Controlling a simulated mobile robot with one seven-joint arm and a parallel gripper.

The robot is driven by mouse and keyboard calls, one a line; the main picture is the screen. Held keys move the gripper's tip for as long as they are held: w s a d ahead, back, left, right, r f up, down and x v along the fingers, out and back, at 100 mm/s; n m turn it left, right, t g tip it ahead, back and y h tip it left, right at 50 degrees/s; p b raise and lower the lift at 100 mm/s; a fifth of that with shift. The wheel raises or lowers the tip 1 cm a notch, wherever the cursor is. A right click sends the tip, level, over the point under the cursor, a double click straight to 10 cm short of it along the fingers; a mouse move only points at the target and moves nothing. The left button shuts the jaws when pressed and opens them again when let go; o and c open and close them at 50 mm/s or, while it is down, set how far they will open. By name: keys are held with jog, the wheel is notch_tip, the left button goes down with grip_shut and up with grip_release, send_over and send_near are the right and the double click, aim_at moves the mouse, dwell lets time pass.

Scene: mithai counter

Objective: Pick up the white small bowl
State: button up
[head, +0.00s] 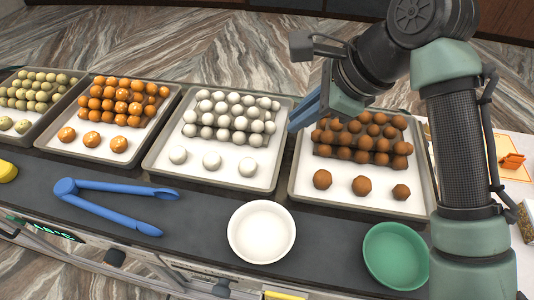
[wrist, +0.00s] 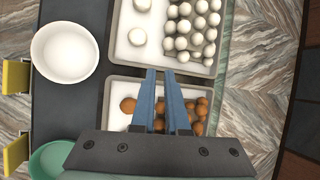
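The white small bowl (head: 262,232) sits upright and looks empty on the dark counter, in front of the trays and left of a green bowl (head: 396,255). In the wrist view the white bowl (wrist: 65,53) is at the upper left, well to the left of my fingers. My gripper (head: 304,108) is raised above the trays, between the white sweets and the brown sweets, behind and apart from the bowl. In the wrist view its two blue fingers (wrist: 160,73) show a narrow gap with nothing held between them.
Blue tongs (head: 108,204) lie on the counter left of the white bowl. A tray of white balls (head: 215,177) and a tray of brown balls (head: 340,200) stand behind it. The counter between tongs and white bowl is clear.

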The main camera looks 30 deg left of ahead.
jog(key=s+d+m+g+h+p, duration=0.1)
jog(key=s+d+m+g+h, duration=0.1)
jog(key=s+d+m+g, duration=0.3)
jog(key=p, duration=0.1)
send_near(262, 233)
jog(key=w, duration=0.1)
jog(key=w+f, duration=0.1)
jog(key=w, duration=0.1)
jog(key=shift+w+f+t, duration=0.1)
jog(key=shift+w+t, duration=0.1)
jog(key=shift+t, duration=0.2)
jog(key=p+x, duration=0.1)
jog(key=x, duration=0.1)
jog(key=p+x, duration=0.1)
jog(key=x, duration=0.1)
jog(key=shift+s+a, duration=0.1)
jog(key=shift+a, duration=0.2)
jog(key=shift+s+a+f, duration=0.1)
jog(key=shift+a+f, duration=0.1)
jog(key=shift+f, duration=0.3)
grip_shut()
jog(key=shift+r, duration=0.1)
